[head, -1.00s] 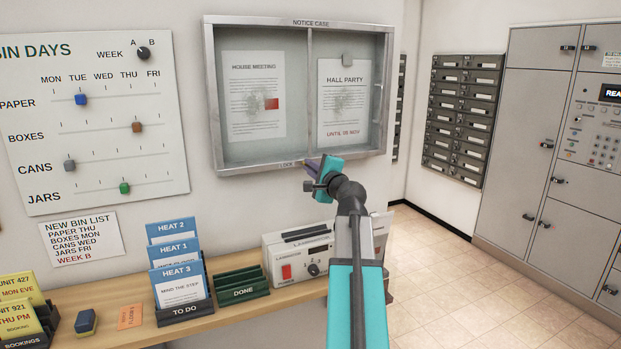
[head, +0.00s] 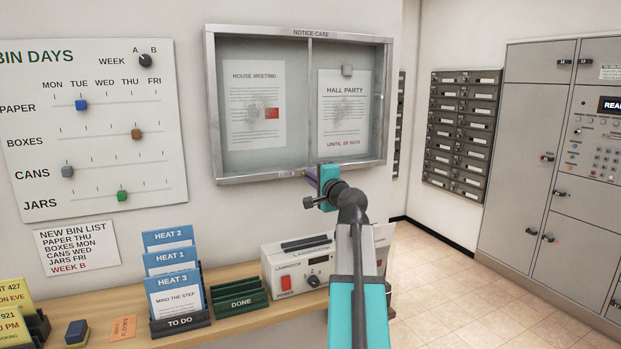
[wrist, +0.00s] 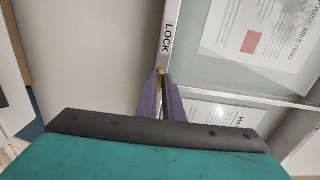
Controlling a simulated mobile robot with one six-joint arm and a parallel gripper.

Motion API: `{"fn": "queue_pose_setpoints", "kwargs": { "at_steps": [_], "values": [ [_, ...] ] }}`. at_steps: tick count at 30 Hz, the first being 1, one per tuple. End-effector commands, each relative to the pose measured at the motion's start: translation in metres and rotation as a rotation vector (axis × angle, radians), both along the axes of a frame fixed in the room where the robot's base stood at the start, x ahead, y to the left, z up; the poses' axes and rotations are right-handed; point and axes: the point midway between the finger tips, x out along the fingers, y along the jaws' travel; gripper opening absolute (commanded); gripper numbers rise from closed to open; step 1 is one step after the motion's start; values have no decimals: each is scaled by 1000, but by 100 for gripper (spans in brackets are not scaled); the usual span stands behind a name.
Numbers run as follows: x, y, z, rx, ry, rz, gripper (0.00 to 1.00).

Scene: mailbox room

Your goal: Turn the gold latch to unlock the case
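The notice case (head: 390,100) hangs on the wall, its glass front closed. The gold latch (wrist: 160,73) is a small piece at the case's lower frame, beside the word LOCK in the wrist view. My gripper (wrist: 161,80) is at this frame. Its two purple fingers are close together, one on each side of the latch, and the gold fills the narrow gap between their tips. Much of the latch is hidden by the fingers. In the head view my gripper (head: 315,178) is at the case's bottom edge and hides the latch.
A shelf below holds a laminator (head: 297,265), a green DONE rack (head: 240,296) and blue heat cards (head: 172,280). A bin-days board (head: 90,130) hangs left of the case. Grey mailboxes (head: 463,130) stand to the right, with open floor in front.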

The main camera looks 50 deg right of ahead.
Motion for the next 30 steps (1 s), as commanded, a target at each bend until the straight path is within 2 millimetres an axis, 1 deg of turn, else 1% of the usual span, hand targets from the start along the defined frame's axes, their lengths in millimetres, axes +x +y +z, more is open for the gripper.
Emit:
{"fn": "queue_pose_setpoints", "kwargs": {
  "at_steps": [1,3,13,17,23,30],
  "values": [
    [0,0,0,-1,2,1,14],
    [0,0,0,-1,2,1,26],
    [0,1,0,0,0,1,26],
    [-3,2,0,0,0,1,26],
    [-16,8,-1,1,0,1,26],
    [-42,18,-1,1,-1,0,26]
  ]
}}
